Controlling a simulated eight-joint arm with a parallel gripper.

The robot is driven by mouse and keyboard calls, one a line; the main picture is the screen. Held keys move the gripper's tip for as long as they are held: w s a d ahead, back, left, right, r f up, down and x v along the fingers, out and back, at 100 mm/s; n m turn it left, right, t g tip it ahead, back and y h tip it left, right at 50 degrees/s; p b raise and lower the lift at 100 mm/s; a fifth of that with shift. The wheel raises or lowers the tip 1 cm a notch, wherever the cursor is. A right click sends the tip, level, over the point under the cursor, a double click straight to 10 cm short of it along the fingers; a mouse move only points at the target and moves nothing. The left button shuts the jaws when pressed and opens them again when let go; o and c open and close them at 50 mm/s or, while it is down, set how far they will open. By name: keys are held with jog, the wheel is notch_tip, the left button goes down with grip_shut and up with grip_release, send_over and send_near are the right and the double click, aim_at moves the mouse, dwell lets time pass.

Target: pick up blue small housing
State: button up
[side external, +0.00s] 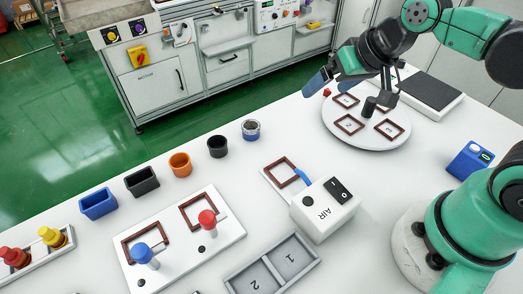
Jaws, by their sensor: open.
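A rectangular blue housing (98,206) stands at the near left end of the same row. My gripper (348,98) is open and hangs over the round turntable (340,138), to the right of and away from the row. Nothing shows between its fingers.
Between the blue housings stand a black rectangular housing (142,182), an orange round one (180,164) and a black round one (217,147). An AIR box (325,210), a numbered grey tray (273,268) and a fixture plate (187,240) with red and blue knobs stand nearer.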

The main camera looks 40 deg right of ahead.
jog(key=w+a+f+m+g+y, duration=0.1)
jog(key=w+a+f+m+y, duration=0.3)
jog(key=w+m, duration=0.5)
jog(key=m+y, duration=0.6)
jog(key=m, duration=0.4)
send_near(243, 130)
jog(key=shift+w+a+f+g, duration=0.15)
jog(key=shift+w+a+f, duration=0.1)
jog(key=shift+w+f, duration=0.25)
jog(key=shift+w+a+f+g, duration=0.2)
jog(key=shift+w+f, duration=0.1)
jog(key=shift+w, duration=0.45)
jog(key=shift+s+f+m+y, duration=0.15)
jog(key=shift+f+m+y, duration=0.4)
jog(key=shift+y, duration=0.15)
jog(key=shift+a+f, duration=0.15)
jog(key=shift+a, duration=0.05)
jog(key=shift+x, duration=2.65)
jog(key=c, duration=1.3)
